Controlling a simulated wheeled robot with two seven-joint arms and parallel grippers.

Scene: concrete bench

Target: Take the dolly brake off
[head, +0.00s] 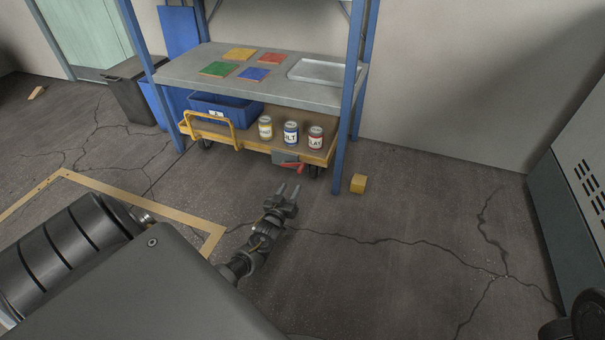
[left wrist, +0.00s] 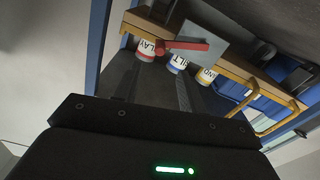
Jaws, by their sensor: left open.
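The dolly (head: 258,143) is a low yellow-edged wooden platform on dark casters, under the grey shelf. Its brake is a red lever (head: 297,167) beside a grey plate (head: 285,158) on the front edge, near the right end. In the left wrist view, which is upside down, the red lever (left wrist: 183,45) crosses the grey plate (left wrist: 205,35). My left gripper (head: 289,189) is open and empty, low over the floor in front of the lever and apart from it.
On the dolly stand a blue crate (head: 238,110) and yellow, blue and red-labelled cans (head: 291,133). Blue shelf posts (head: 345,130) flank it. A yellow block (head: 358,184) lies right of the post. The floor ahead is clear; a grey cabinet (head: 570,210) stands at right.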

